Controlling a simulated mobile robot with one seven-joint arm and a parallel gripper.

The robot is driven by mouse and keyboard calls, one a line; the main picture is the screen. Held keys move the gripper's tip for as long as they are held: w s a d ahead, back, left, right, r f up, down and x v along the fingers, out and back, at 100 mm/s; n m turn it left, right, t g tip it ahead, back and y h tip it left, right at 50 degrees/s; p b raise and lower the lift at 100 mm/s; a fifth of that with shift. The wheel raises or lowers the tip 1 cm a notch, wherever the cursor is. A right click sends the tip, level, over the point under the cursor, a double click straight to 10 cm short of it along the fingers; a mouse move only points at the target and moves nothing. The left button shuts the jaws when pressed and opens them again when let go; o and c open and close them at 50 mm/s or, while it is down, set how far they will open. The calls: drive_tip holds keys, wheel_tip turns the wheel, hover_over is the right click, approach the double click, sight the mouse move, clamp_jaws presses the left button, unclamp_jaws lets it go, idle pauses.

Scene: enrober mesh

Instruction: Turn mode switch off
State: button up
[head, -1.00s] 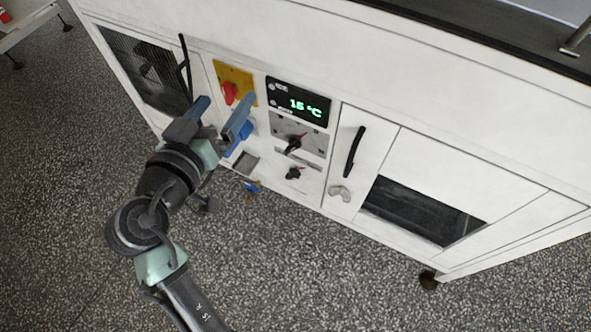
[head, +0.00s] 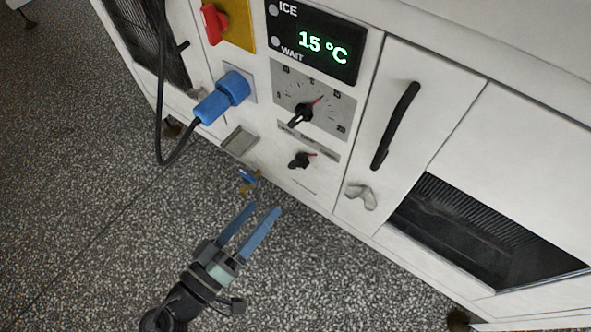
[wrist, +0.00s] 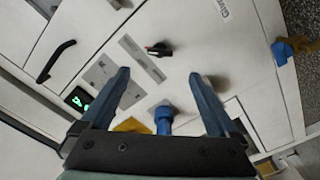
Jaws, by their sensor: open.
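A small black rotary knob with a red mark (head: 300,160) sits low on the white machine's control panel; it may be the mode switch, but I cannot read its label. It also shows in the wrist view (wrist: 158,49), beyond and between my fingertips. A larger black knob with a red pointer (head: 301,115) sits above it on a grey scale plate. My gripper (head: 263,210) is open and empty. In the head view it appears below the panel, apart from the knobs. Its two blue fingers also frame the wrist view (wrist: 160,73).
A lit display (head: 318,42) reads 15 °C. A blue plug (head: 222,95) with a black cable juts out left of the knobs. A red switch (head: 213,22) is on a yellow plate. A black door handle (head: 396,125) and a blue-handled valve (head: 249,177) also protrude.

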sight(296, 169)
drive_tip(key=b+x, duration=0.3)
drive_tip(key=x, duration=0.8)
drive_tip(key=shift+w+d+b, duration=0.15)
drive_tip(key=shift+w+b, duration=0.1)
drive_tip(key=shift+b, duration=0.05)
